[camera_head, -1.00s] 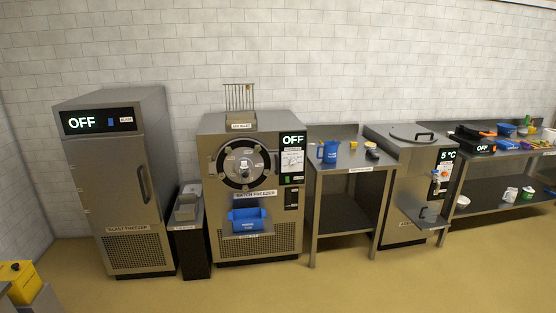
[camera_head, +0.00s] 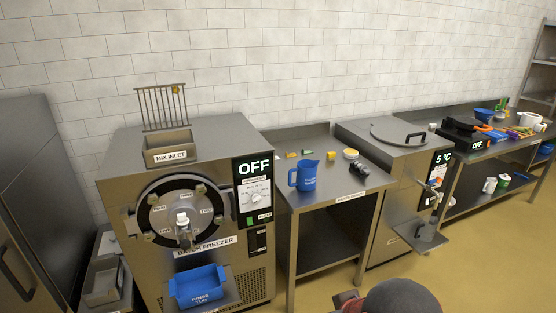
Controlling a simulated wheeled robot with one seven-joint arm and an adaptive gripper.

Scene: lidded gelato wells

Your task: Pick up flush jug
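The flush jug is a blue jug (camera_head: 304,175) with a handle on its left and white lettering on its side. It stands upright on the small steel table (camera_head: 330,198) between the batch freezer and the machine reading 5 °C. Nothing is touching the jug. A rounded dark grey part, which looks like part of my arm, shows at the bottom edge of the view. My gripper's fingers do not show.
The batch freezer (camera_head: 120,195) reads OFF and has a blue tub (camera_head: 197,287) below its front. Small coloured items and a black object (camera_head: 359,169) share the jug's table. The 5 °C machine (camera_head: 402,170) stands right, with a shelf sticking out. Yellow floor (camera_head: 335,289) is open in front.

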